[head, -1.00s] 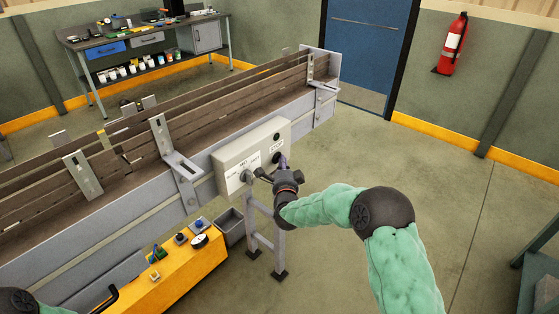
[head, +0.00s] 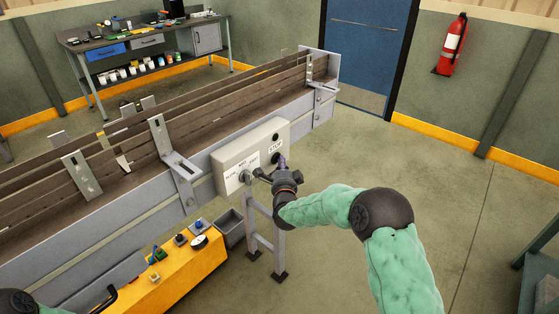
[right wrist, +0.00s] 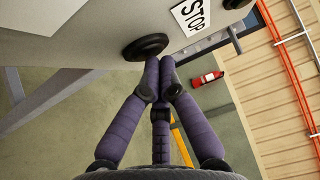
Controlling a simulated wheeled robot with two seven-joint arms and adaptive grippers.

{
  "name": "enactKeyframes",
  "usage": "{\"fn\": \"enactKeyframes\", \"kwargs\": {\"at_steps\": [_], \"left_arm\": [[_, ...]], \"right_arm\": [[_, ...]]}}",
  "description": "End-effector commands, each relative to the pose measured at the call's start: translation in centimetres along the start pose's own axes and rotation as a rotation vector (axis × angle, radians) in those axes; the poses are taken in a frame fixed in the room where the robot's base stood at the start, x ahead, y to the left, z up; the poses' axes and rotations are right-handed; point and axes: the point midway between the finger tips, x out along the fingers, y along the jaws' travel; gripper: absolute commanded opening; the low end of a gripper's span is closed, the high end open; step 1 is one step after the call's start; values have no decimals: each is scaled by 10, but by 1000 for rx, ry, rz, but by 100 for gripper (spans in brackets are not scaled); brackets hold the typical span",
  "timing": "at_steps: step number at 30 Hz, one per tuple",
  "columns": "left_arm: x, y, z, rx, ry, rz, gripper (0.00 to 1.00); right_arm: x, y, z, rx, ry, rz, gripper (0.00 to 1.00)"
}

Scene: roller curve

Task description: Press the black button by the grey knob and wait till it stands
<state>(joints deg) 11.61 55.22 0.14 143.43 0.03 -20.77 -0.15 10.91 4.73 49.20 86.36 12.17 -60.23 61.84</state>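The pale control box (head: 228,158) on the side of the line carries speed labels and a STOP label. The grey knob (head: 246,176) is at its lower left. A black button (head: 276,157) sits below STOP, and it also shows as a round black disc in the right wrist view (right wrist: 145,47). My right gripper (head: 281,158) is at the box's lower right; in the right wrist view (right wrist: 161,64) its purple fingers are closed together and empty. Their tips are right at the disc's edge; I cannot tell whether they touch. My left gripper is out of view.
A second black round part (head: 276,135) is above STOP. The slatted line (head: 215,92) with metal brackets runs behind the box. An orange cabinet (head: 180,275) with small controls stands at lower left, beside a grey bin (head: 233,228). The floor at right is open.

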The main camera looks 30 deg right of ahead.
Motion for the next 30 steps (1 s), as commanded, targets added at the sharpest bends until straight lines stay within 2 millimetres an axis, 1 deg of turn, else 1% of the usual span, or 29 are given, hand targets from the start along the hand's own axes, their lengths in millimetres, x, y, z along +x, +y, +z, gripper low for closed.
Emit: {"fn": "enactKeyframes", "kwargs": {"at_steps": [1, 2, 12, 22, 30], "left_arm": [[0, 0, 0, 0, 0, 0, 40], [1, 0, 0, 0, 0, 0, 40], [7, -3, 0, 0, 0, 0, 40], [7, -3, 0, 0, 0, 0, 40], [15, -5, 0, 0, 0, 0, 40]], "right_arm": [[2, -8, 1, 2, -2, -15, 0], [2, -8, 0, 2, -2, -15, 0], [-9, -5, -10, 1, -1, -10, 0], [-11, -3, -12, 1, 0, -6, 0], [-26, -2, -28, 2, 2, -5, 0]]}}
